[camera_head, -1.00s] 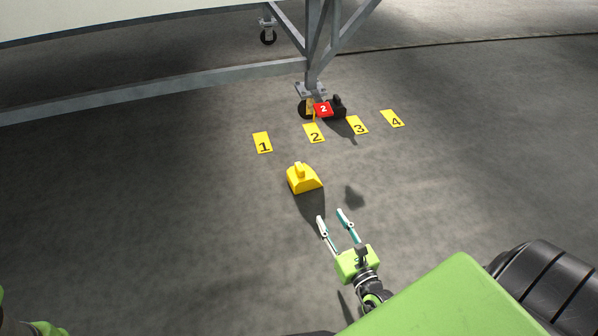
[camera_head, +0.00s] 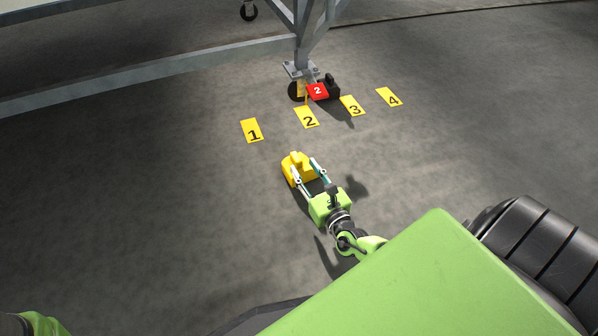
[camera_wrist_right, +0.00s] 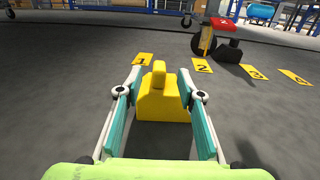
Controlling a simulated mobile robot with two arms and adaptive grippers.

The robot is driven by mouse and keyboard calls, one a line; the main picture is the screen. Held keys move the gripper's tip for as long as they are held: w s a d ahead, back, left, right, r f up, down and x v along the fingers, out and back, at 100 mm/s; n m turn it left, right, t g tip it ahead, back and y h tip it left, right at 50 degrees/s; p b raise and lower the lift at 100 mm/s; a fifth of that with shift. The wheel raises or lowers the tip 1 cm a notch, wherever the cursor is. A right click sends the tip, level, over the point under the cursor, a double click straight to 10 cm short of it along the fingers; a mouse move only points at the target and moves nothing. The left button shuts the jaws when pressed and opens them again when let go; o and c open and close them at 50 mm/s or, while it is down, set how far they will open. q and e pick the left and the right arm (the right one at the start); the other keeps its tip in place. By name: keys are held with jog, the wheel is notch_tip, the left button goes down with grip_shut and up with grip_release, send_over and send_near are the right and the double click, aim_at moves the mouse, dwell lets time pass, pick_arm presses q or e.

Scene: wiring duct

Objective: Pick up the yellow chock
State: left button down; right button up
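The yellow chock (camera_head: 296,165) sits on the grey floor, with a raised grip on its top. In the right wrist view the chock (camera_wrist_right: 159,97) stands upright between the fingers of my right gripper (camera_wrist_right: 160,88). In the head view my right gripper (camera_head: 311,174) is open, with its fingertips at the near side of the chock. At the lower left of the head view only a green part of my left arm shows; the left gripper is not visible.
Yellow floor plates numbered 1 (camera_head: 252,131), 2 (camera_head: 306,117), 3 (camera_head: 352,105) and 4 (camera_head: 389,97) lie beyond the chock. A caster wheel (camera_head: 297,91) of a metal stand has a red tag (camera_head: 318,91) and a black chock (camera_head: 332,86) beside it. The floor around the yellow chock is clear.

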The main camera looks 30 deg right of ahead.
aim_at(300, 162)
jog(key=shift+w, duration=0.65)
jog(key=w+b, duration=0.3)
jog(key=w, duration=0.1)
jog(key=shift+d+f, duration=0.3)
jog(key=shift+d, duration=0.05)
jog(key=shift+w+r+b, duration=0.15)
jog(key=shift+w+b, duration=0.2)
jog(key=shift+w, duration=0.15)
grip_shut()
jog(key=shift+d+r, duration=0.1)
